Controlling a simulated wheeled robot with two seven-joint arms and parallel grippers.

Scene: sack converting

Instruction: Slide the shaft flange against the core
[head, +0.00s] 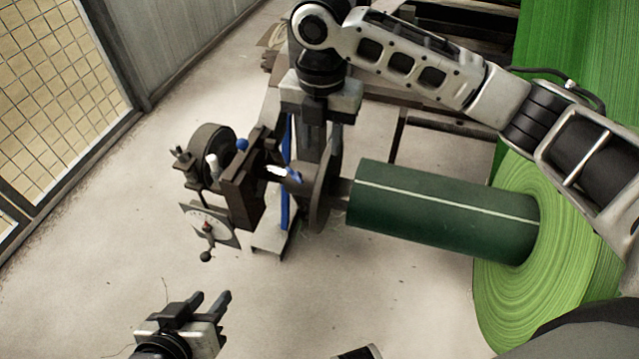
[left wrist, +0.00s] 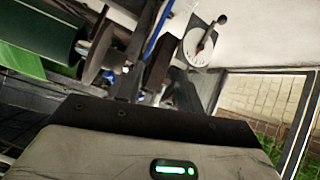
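The shaft flange (head: 321,190) is a dark round disc on the shaft, left of the core. The core (head: 440,208) is a dark green tube with a pale lengthwise line. A short gap with dark shaft parts shows between the flange and the core's left end. My right gripper (head: 318,150) points down at the flange's top edge; its dark fingers overlap the disc, so their grip is unclear. My left gripper (head: 205,303) is open and empty, low on the left, away from the flange. The left wrist view shows the core (left wrist: 38,28) and flange (left wrist: 99,45).
A bright green roll (head: 548,255) surrounds the core's right end. The shaft stand (head: 240,190) with a dial plate (head: 208,224) and small handle stands left of the flange. A mesh fence (head: 50,90) is far left. The floor between my left gripper and the stand is clear.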

